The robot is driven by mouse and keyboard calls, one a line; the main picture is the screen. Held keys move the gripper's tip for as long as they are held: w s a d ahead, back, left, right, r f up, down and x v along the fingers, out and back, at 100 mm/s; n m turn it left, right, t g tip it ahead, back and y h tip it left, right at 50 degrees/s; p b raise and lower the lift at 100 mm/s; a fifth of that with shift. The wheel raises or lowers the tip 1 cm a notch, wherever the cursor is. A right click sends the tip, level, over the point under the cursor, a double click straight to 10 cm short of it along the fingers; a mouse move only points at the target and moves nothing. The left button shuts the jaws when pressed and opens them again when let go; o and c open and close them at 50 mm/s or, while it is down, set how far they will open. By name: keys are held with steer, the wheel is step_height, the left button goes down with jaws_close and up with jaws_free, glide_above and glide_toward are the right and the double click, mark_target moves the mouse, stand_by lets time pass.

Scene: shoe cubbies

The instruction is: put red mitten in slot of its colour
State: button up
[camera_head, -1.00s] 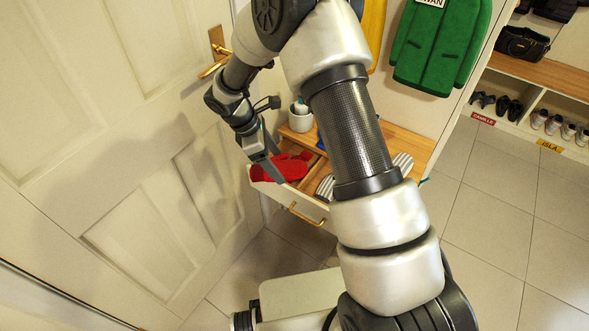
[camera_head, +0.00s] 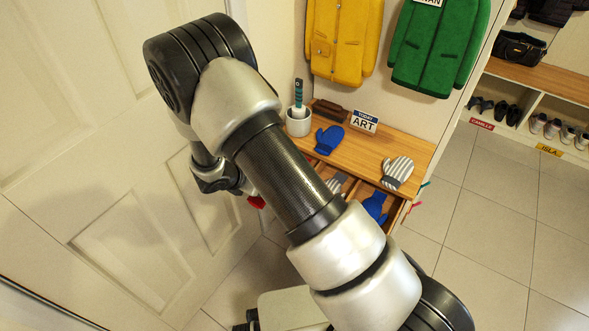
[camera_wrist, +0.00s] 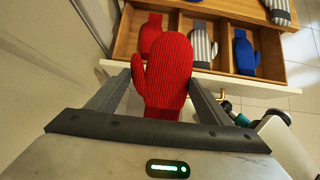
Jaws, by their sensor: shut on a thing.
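My gripper (camera_wrist: 160,82) is shut on a red knitted mitten (camera_wrist: 168,65), which stands up between the fingers in the wrist view. In the head view only a small red patch (camera_head: 256,202) shows beside my arm; the gripper is hidden there. Beyond the held mitten is an open wooden drawer (camera_wrist: 222,80) with three compartments. A second red mitten (camera_wrist: 150,35) lies in the left one, a grey-striped mitten (camera_wrist: 202,45) in the middle one, and a blue mitten (camera_wrist: 245,52) in the right one. The held mitten is apart from the drawer's compartments, on its front side.
The white door (camera_head: 90,130) stands close on the left. Tiled floor (camera_head: 480,230) is free on the right.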

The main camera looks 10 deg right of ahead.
steer(key=w+d, duration=0.9)
steer(key=f+b, duration=0.1)
steer(key=f, duration=0.2)
steer(key=w+d+f+b, duration=0.1)
steer(key=f, duration=0.2)
steer(key=w+d+f+b, duration=0.1)
steer(key=f, duration=0.1)
steer(key=shift+w+f, duration=0.1)
steer(key=shift+f, duration=0.3)
steer(key=shift+x, duration=0.95)
steer(key=shift+w+d+g+y, duration=0.35)
steer(key=shift+g+y, duration=0.55)
steer(key=shift+w+d+g+y, duration=0.1)
steer(key=shift+w+g+y, duration=0.05)
steer(key=shift+g+y, duration=0.15)
steer(key=shift+f, duration=0.25)
